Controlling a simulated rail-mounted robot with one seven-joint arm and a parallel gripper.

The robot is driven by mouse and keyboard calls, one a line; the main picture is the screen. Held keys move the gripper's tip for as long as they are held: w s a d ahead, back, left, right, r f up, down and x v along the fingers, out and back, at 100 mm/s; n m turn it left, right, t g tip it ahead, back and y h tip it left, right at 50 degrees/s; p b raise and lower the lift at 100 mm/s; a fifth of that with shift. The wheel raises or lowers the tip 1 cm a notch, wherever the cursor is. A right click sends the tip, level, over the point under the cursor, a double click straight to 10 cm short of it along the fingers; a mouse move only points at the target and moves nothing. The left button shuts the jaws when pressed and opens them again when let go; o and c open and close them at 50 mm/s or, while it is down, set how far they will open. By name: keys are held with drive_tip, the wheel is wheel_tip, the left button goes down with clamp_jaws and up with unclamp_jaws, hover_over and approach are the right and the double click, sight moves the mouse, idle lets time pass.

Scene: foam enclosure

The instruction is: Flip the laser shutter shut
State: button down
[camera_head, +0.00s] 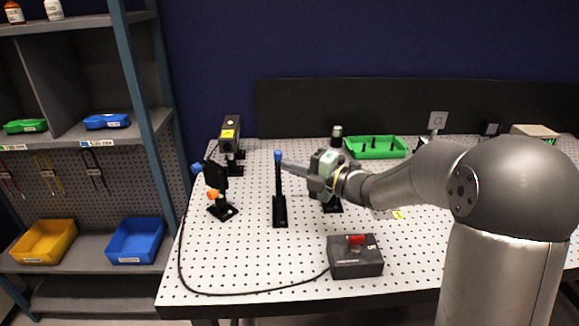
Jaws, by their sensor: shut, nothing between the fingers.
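A black upright lever with a blue tip (278,155) stands on a long black base (280,212) on the perforated table. To its left, a black plate (215,175) with a blue knob and an orange knob stands on a post and black foot. I cannot tell for certain which of these two is the laser shutter. A black laser-like unit (230,135) with yellow labels stands behind them. My gripper (284,164) is shut and empty, pointing left, with its fingertips just right of the lever near its blue tip. I cannot tell whether they touch.
A dark box with a red switch (356,240) sits at the front, with a black cable looping left. A green tray (376,148) lies at the back. Another black mount is partly hidden under my gripper. The front-left table is mostly clear.

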drive_tip(key=s+b+v, duration=0.1)
drive_tip(key=v, duration=0.9)
drive_tip(key=shift+s+b, duration=0.3)
drive_tip(key=shift+d+f, duration=0.1)
drive_tip(key=shift+f, duration=0.05)
